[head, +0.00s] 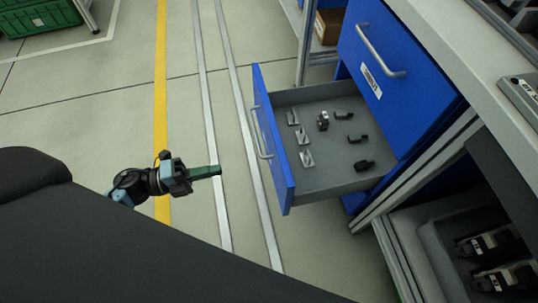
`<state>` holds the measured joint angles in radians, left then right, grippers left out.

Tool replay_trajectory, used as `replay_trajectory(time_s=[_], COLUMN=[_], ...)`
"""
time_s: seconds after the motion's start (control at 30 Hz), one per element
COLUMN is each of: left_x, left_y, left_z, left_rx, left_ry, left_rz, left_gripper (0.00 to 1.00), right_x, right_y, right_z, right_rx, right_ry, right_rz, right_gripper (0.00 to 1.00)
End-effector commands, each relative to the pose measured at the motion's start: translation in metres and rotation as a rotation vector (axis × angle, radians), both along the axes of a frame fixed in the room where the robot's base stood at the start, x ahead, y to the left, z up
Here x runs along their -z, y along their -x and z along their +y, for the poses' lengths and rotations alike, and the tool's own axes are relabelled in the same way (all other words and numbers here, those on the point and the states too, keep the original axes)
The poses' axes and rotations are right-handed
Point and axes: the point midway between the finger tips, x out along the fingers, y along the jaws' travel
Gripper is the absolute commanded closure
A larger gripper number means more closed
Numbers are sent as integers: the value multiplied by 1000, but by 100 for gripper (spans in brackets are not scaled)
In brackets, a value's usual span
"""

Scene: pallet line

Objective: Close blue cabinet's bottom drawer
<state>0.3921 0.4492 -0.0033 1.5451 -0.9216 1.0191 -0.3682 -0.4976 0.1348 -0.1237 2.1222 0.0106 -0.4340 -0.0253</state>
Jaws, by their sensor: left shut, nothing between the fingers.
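The blue cabinet (350,45) stands at the upper right. Its bottom drawer (289,184) is pulled out to the left, with a blue front, a bar handle (258,133) and a grey inside. Small metal and black parts lie in the drawer. The drawer above it, with its own bar handle (375,60) and a white label, is shut. My left gripper (218,171) is shut and empty, with green fingers pointing right toward the drawer front. It is left of the drawer front and apart from it. My right gripper is not in view.
A light worktop (470,60) runs along the right above the cabinet. A grey bin (440,245) with dark parts sits at the lower right. A green crate (40,16) is at the far upper left. The floor left of the drawer is clear, with metal rails and a yellow line.

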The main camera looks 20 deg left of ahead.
Motion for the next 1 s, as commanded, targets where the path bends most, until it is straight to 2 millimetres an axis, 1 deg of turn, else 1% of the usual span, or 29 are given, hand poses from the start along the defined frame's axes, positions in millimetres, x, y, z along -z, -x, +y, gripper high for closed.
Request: replay_trajectory(time_s=[0.13, 0.27, 0.5, 0.7, 0.9, 1.0], left_x=[-1, -1, -1, -1, 0, 0], left_y=[-3, -12, -37, -57, -71, -76], left_z=[-5, -18, -54, -85, -106, -113], left_rx=[-1, -1, -3, -2, -3, -2], left_ry=[1, 4, 4, 5, 4, 3], left_rz=[0, -3, -1, -1, 2, 2], left_gripper=[100, 100, 100, 100, 100, 100], right_x=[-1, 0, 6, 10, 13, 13], right_y=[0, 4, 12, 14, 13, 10], right_z=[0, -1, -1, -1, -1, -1], right_rx=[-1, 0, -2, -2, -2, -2], right_ry=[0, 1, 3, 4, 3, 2], right_rz=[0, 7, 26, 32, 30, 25], right_gripper=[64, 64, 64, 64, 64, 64])
